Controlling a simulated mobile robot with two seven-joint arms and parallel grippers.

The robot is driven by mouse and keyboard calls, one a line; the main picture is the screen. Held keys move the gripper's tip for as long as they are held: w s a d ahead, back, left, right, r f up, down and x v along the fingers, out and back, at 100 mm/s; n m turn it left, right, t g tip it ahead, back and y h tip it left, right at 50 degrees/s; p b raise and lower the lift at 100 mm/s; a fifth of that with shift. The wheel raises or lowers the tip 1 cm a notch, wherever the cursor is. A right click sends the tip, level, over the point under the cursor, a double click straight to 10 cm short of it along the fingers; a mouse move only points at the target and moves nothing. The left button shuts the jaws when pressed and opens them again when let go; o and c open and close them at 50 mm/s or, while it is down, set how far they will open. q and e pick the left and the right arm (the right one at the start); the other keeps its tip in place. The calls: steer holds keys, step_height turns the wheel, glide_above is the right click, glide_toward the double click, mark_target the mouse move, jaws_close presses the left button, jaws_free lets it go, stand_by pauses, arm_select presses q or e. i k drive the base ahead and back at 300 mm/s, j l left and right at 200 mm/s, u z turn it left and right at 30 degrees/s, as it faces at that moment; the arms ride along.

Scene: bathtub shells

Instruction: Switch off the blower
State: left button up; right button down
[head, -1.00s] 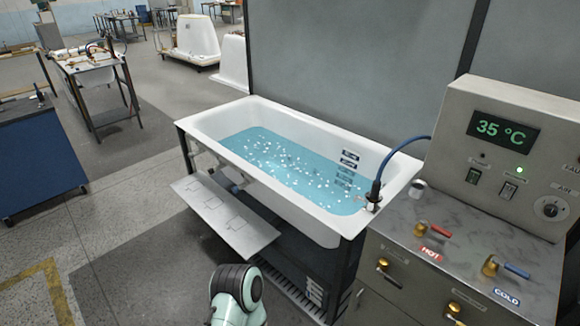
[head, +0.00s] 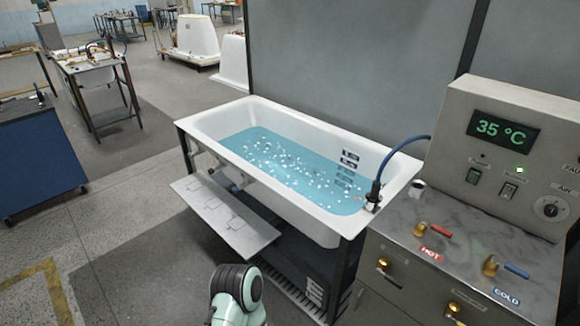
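A grey control box (head: 515,155) stands at the right, with a green display (head: 503,131) reading 35 °C. Below the display are two rocker switches, a left one (head: 473,177) and a right one (head: 508,191); their labels are too small to read surely. A green lamp (head: 519,169) is lit above the right switch. A round knob (head: 550,207) marked AIR sits farther right. The bathtub (head: 222,117) holds blue water with many white specks. Neither gripper is in view; only a part of my arm shows at the bottom.
The bench top (head: 450,215) below the box carries a red-handled HOT valve (head: 433,229) and a blue-handled COLD valve (head: 506,268). A blue hose (head: 399,148) arches over the tub's right end. A hinged grey panel (head: 225,213) juts out in front of the tub.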

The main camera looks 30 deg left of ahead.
mark_target(508, 192)
steer(key=l, duration=0.65)
steer(key=k+l+u, duration=0.15)
steer(key=l, duration=0.55)
